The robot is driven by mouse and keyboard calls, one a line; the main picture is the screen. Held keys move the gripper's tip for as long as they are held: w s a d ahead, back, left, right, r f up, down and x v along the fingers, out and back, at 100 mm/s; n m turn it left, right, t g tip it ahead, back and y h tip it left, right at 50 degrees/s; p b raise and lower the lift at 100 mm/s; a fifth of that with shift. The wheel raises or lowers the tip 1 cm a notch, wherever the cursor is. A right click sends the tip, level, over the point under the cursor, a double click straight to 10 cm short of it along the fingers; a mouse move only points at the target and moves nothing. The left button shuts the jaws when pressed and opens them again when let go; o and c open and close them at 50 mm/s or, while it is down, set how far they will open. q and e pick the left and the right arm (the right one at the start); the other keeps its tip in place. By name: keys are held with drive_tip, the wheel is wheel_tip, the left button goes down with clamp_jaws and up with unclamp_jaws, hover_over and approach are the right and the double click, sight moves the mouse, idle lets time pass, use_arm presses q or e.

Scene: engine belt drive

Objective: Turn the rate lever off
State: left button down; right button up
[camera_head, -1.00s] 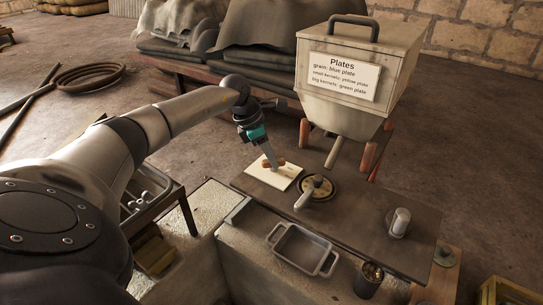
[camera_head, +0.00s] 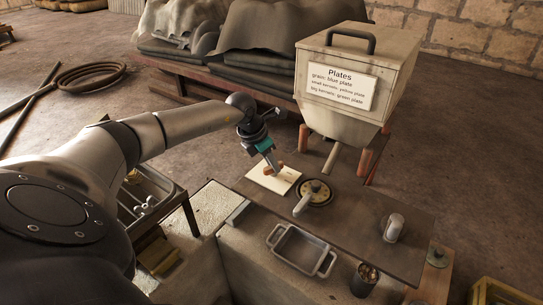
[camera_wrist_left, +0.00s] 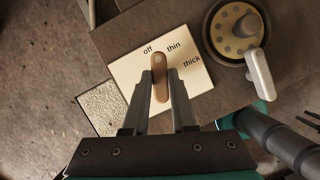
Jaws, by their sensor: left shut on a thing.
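The rate lever (camera_wrist_left: 159,78) is a brown wooden handle on a pale plate (camera_wrist_left: 125,71) marked off, thin and thick. In the left wrist view its rounded far end points between "off" and "thin". My left gripper (camera_wrist_left: 160,76) has one finger on each side of the lever and is shut on it. In the head view the gripper (camera_head: 274,168) comes down onto the lever (camera_head: 280,166) over the plate (camera_head: 285,183), hiding part of it. My right gripper is not in view.
Right of the plate is a round perforated disc (camera_head: 325,190) with a pale handle (camera_head: 302,206). A hopper (camera_head: 345,60) labelled "Plates" stands behind. A grey tray (camera_head: 287,262), a dark cup (camera_head: 364,280) and a metal cylinder (camera_head: 394,227) are nearer or to the right.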

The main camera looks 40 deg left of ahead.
use_arm(q)
drive_tip(key=shift+d+r+n+y+p, duration=0.15)
drive_tip(key=shift+n+y+p, duration=0.45)
drive_tip(key=shift+n, duration=0.5)
drive_tip(key=shift+n+p, duration=0.55)
drive_tip(key=shift+n, duration=0.45)
drive_tip(key=shift+y, duration=0.3)
drive_tip(key=c, duration=0.7)
unclamp_jaws()
drive_tip(key=v, duration=1.5)
drive_tip(key=shift+s+b, duration=0.2)
drive_tip(key=shift+b, duration=0.15)
